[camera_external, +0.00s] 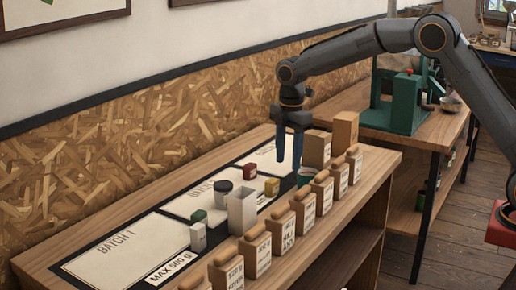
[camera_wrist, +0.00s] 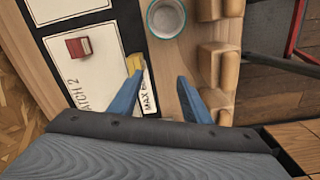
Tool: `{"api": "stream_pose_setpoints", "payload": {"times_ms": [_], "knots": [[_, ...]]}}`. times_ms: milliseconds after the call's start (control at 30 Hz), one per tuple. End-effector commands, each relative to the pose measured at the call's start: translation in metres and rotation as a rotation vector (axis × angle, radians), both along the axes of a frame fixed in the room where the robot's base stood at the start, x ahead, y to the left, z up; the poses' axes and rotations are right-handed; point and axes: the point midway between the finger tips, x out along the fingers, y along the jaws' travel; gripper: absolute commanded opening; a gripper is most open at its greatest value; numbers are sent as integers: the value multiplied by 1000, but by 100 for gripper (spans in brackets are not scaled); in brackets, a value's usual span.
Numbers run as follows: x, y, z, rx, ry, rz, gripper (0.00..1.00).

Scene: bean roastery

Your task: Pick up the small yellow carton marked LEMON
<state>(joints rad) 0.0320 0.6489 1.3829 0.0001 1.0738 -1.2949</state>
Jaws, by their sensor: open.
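The small yellow carton (camera_external: 271,187) stands on the dark-edged mat near the right end of the bench; its marking is too small to read. In the wrist view the yellow carton (camera_wrist: 134,63) shows just beyond the left fingertip, which hides part of it. My gripper (camera_external: 289,165) points down, above and a little right of the carton in the outside view. Its blue fingers (camera_wrist: 160,76) are apart with nothing held between them. The carton is not between them; the gap lies to its right in the wrist view.
A red carton (camera_external: 250,171) stands near the yellow one. A green-rimmed cup (camera_wrist: 166,17) is close by. Several labelled wooden-topped blocks (camera_external: 281,226) line the front edge.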

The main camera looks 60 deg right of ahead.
Motion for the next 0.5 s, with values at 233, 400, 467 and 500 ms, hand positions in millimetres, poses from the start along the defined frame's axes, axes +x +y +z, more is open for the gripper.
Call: {"api": "stream_pose_setpoints", "payload": {"times_ms": [233,400,467,500], "knots": [[50,-6,-26,-4,32,246,44],[55,-7,-32,-3,39,287,44],[55,-7,-37,-3,39,287,44],[55,-7,-41,-3,40,287,44]]}}
